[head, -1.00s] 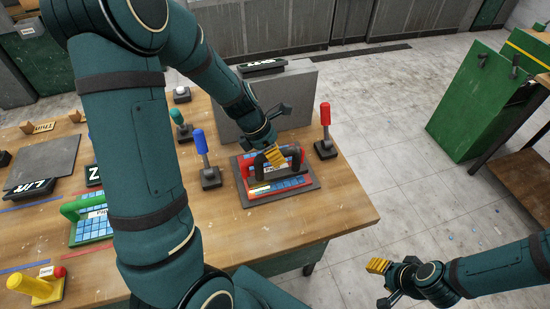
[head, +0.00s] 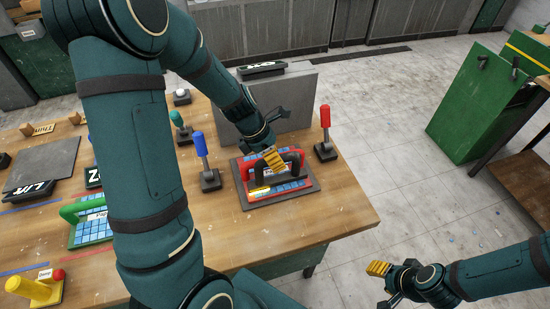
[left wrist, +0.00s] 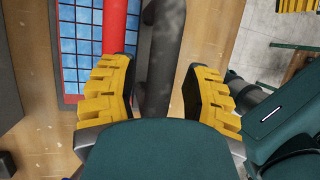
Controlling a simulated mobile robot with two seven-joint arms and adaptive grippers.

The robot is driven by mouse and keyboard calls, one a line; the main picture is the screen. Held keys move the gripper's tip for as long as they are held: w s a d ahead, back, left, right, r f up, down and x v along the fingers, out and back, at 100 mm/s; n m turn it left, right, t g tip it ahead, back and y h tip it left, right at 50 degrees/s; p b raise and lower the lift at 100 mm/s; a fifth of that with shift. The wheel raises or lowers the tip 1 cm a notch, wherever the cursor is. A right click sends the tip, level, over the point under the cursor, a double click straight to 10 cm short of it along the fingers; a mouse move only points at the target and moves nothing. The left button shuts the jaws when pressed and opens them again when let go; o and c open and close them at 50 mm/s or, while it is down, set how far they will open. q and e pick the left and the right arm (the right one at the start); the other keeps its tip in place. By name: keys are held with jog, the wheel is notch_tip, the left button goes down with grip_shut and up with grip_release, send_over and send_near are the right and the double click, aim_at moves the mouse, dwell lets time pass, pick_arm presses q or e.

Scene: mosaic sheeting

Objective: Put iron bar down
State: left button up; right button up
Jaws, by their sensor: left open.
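The iron bar (head: 296,160) is a dark arched handle. In the head view it stands over the red-handled mosaic sheet (head: 245,168) on a dark board (head: 309,188) near the table's right end. My left gripper (head: 274,158) is at the top of the bar. In the left wrist view its yellow fingers (left wrist: 158,95) are open, one on each side of the dark bar (left wrist: 163,60), with gaps visible. Whether the bar's feet touch the sheet or board is unclear. My right gripper (head: 380,268) is off the table at lower right, its finger gap unclear.
A grey upright panel (head: 290,100) stands just behind. A green-handled mosaic sheet (head: 90,228) lies farther left. The table's front right corner (head: 345,218) is bare.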

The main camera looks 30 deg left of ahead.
pick_arm(q)
jog(key=p+v, duration=0.2)
jog(key=v, duration=0.9)
jog(key=shift+r, duration=0.2)
jog(key=shift+s+f, duration=0.1)
